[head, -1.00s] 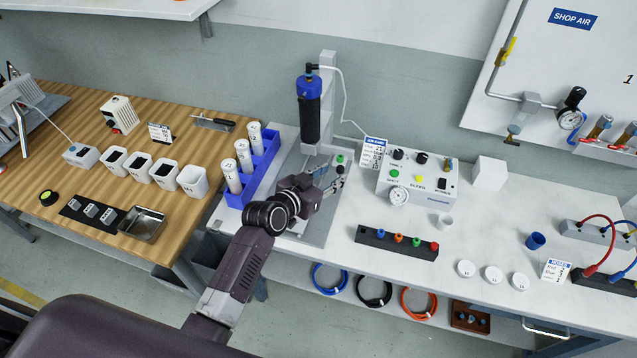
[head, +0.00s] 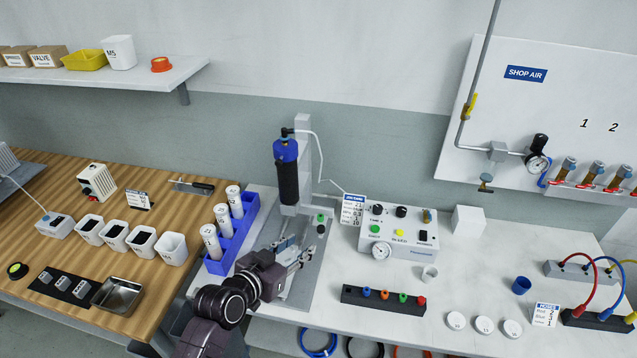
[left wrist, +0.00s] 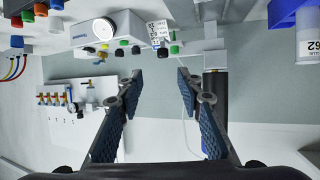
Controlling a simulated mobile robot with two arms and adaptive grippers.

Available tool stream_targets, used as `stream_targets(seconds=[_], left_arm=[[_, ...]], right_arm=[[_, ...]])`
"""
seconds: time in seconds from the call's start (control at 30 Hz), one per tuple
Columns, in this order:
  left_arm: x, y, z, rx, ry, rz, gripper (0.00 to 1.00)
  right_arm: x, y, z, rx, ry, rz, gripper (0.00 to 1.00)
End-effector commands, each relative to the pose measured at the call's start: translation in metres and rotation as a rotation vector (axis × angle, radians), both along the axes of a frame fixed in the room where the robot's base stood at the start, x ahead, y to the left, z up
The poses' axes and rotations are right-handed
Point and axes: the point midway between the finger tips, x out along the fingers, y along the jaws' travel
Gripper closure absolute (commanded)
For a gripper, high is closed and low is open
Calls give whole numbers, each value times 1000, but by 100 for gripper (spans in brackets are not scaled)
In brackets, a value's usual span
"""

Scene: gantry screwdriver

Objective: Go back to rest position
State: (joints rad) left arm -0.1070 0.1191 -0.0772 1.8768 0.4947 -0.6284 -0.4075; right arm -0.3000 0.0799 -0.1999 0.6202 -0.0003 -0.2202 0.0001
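My left gripper (head: 298,249) is over the grey base plate (head: 308,290) of the gantry, in front of its column. In the left wrist view its two fingers (left wrist: 160,80) are apart with nothing between them, so it is open and empty. The blue and black screwdriver (head: 287,172) hangs upright on the gantry column (head: 303,150), above and behind the gripper. It also shows in the left wrist view (left wrist: 215,110), beside one finger, with no contact clear. My right gripper is not in view.
A blue rack (head: 243,222) with white tubes stands left of the gripper. The control box (head: 398,232) and a dark strip with coloured fittings (head: 383,300) are to the right. A wall shelf (head: 140,74) is at upper left. The front of the white bench is partly clear.

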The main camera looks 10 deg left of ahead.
Motion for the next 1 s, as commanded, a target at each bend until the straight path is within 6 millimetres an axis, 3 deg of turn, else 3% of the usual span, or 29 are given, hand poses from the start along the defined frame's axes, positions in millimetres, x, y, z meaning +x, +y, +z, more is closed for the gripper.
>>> stream_targets(seconds=[0.13,0.23,0.5,0.7,1.0], left_arm=[[-5,-1,-3,3,14,-4,66],[-28,-5,-16,24,83,-18,66],[-158,7,-61,139,453,4,66],[-225,27,-69,196,634,71,66],[-307,57,-62,256,839,192,66]], right_arm=[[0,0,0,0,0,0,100],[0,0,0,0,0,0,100],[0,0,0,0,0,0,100],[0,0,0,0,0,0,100],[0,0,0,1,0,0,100]])
